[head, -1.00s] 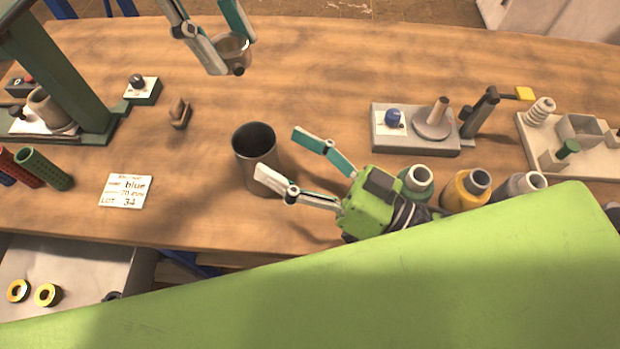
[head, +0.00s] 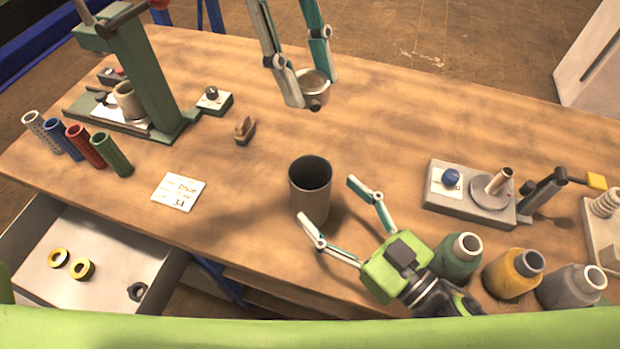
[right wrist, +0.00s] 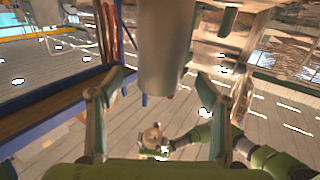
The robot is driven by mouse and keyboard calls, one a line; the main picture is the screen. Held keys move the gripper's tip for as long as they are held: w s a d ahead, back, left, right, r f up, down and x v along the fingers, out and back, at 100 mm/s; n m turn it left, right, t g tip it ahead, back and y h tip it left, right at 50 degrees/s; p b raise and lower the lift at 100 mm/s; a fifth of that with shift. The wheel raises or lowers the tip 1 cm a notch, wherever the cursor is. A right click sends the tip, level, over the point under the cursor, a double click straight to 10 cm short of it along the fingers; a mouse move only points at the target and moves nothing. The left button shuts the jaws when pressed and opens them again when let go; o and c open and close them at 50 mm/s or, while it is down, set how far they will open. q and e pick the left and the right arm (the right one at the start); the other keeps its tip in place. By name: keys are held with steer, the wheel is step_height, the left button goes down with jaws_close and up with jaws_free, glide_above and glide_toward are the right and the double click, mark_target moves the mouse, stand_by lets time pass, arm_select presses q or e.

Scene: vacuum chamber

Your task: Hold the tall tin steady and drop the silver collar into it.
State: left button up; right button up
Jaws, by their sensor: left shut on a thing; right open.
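The tall tin (head: 309,198) is a dark grey, open-topped cylinder standing upright on the wooden bench in the head view. My right gripper (head: 329,200) is open beside it on the right, one finger in front of the tin's lower side and one to its right. In the right wrist view the tin (right wrist: 163,50) shows between and beyond the spread fingers of this gripper (right wrist: 160,83). My left gripper (head: 305,90) is shut on the silver collar (head: 315,90), a short ring with a dark knob on its side. The collar appears above the bench, farther back than the tin.
A green press (head: 150,75) stands at the left, with several coloured tubes (head: 85,147) and a lot card (head: 178,192) nearby. A grey winding fixture (head: 470,197) stands right of the tin. Spools (head: 512,275) line the front right edge. An open drawer (head: 110,250) holds yellow rings.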

mark_target(298, 171)
steer(key=shift+x, duration=3.45)
steer(key=shift+c, duration=0.5)
steer(key=c, duration=1.2)
